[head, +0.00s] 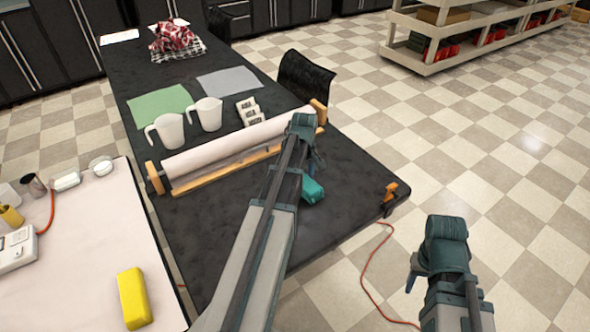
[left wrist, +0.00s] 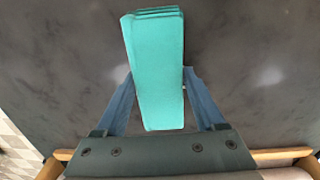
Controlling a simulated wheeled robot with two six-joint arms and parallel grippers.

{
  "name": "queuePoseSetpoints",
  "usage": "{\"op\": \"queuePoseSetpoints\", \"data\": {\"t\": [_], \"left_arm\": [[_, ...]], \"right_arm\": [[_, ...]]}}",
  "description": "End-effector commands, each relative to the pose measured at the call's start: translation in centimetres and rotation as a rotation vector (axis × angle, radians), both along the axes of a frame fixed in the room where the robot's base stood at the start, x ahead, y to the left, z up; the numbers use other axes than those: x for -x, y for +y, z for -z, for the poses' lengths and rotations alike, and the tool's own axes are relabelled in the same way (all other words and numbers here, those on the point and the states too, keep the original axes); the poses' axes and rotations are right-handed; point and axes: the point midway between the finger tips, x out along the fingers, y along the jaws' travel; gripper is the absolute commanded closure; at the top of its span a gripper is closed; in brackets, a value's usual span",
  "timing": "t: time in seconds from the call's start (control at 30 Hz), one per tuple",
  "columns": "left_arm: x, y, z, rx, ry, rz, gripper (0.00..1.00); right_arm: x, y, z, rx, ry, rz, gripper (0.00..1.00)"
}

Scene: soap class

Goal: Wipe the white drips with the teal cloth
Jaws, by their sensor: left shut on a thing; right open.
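The folded teal cloth (head: 312,190) is over the black table (head: 352,180), near its right end. In the left wrist view the cloth (left wrist: 155,70) is between the two blue fingers of my left gripper (left wrist: 160,85), which is shut on it. I cannot tell whether the cloth touches the table. Faint pale smudges (left wrist: 270,77) show on the dark top in the left wrist view; I cannot tell whether they are the white drips or shine. My right gripper (head: 412,273) is open and empty, off to the right above the floor.
A white paper roll on a wooden holder (head: 222,172) lies just behind the cloth. Two white pitchers (head: 207,114), small white boxes (head: 250,112) and green and grey sheets stand beyond. An orange clamp (head: 391,191) sits at the table's corner. A yellow sponge (head: 133,298) lies on the left table.

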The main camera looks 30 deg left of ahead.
Motion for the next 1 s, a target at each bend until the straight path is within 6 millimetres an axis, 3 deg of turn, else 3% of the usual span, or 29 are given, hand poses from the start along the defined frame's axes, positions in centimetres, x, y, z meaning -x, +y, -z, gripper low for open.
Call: {"op": "queuePoseSetpoints", "data": {"t": [0.37, 1.0], "left_arm": [[-1.8, -0.2, 0.0, 0.000, 0.000, -0.009, 0.73], [1.6, -0.2, 0.0, 0.000, 0.000, 0.002, 0.73]], "right_arm": [[0.0, 0.0, 0.0, 0.000, 0.000, 0.000, 0.50], [0.0, 0.0, 0.0, 0.000, 0.000, 0.000, 0.50]]}}
